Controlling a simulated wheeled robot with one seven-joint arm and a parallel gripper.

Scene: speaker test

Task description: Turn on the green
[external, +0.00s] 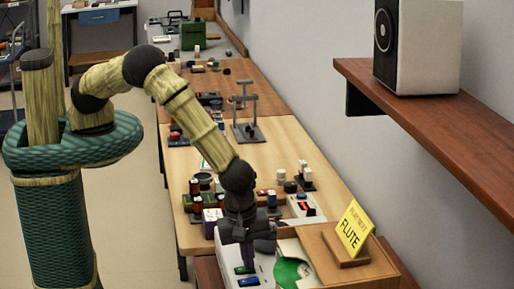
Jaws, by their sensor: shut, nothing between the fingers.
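A light-coloured device (262,263) sits at the bottom centre, partly behind my gripper. On its top is a small green part (243,270), with a bluish-green part (249,282) just in front. They look like switches, but I cannot tell whether either is on. My gripper (248,268) is shut and empty, pointing down over the device right by the green part. I cannot tell if it touches. A larger flat green patch (287,273) lies just right of the device.
A yellow "FLUTE" sign (355,229) stands on a wooden box (330,270) close to the right. Several small devices stand behind my gripper on the wooden table (270,155). A shelf (440,130) with a white speaker (425,50) juts from the right wall.

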